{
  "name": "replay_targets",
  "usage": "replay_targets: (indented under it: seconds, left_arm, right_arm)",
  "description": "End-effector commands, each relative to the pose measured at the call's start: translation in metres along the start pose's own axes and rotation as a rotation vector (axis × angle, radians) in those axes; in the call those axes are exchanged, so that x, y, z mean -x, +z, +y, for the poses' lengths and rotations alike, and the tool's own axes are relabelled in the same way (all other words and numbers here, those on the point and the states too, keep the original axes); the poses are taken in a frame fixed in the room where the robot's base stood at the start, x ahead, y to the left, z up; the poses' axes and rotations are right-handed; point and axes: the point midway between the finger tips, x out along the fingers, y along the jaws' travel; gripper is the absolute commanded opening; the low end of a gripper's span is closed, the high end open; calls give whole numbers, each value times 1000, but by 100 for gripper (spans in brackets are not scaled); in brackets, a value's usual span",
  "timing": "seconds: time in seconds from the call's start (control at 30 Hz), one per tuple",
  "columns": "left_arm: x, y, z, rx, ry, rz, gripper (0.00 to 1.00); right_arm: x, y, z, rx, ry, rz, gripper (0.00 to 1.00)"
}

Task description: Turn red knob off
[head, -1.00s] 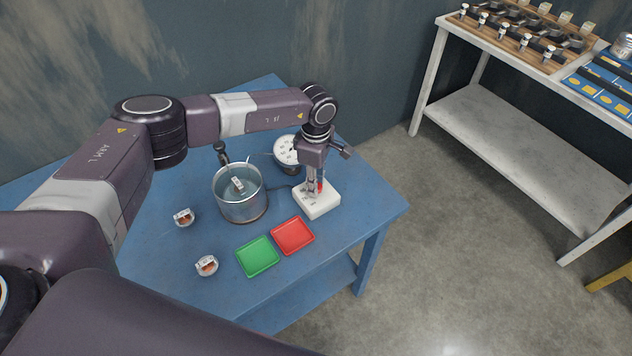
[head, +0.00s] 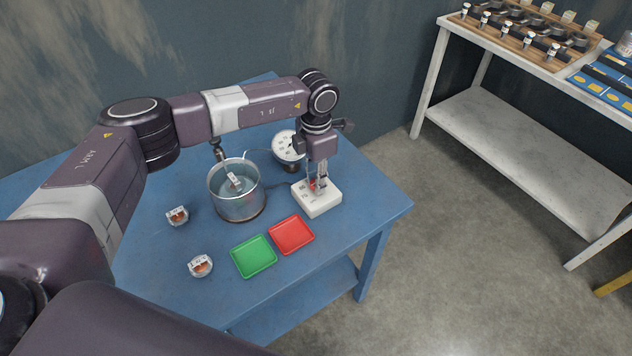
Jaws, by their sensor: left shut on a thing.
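The red knob (head: 312,185) shows as a small red patch on top of a white box (head: 318,205) on the blue table. My left gripper (head: 317,184) points straight down over the box, with its fingertips at the knob. It is shut on the knob, and its fingers hide most of it. I cannot tell which way the knob is turned. My right gripper is not in view.
A clear pot of liquid (head: 237,192) stands left of the box, with a round gauge (head: 288,146) behind. A red tray (head: 291,235), a green tray (head: 254,257) and two small jars (head: 177,216) lie nearer. A grey shelf table (head: 520,140) stands right.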

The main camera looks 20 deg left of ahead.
Motion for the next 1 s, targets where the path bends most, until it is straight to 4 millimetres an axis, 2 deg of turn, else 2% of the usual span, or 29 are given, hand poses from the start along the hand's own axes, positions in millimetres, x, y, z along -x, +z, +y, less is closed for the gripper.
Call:
replay_targets:
  seconds: [0.2, 0.6, 1.0]
  left_arm:
    - [-1, 1, 1, 208, 2, -3, 0]
    - [0, 1, 1, 544, 3, -4, 0]
    - [2, 1, 1, 713, 2, -4, 0]
  right_arm:
    - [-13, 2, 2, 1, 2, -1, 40]
    - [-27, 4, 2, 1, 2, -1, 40]
    - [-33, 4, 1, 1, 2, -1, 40]
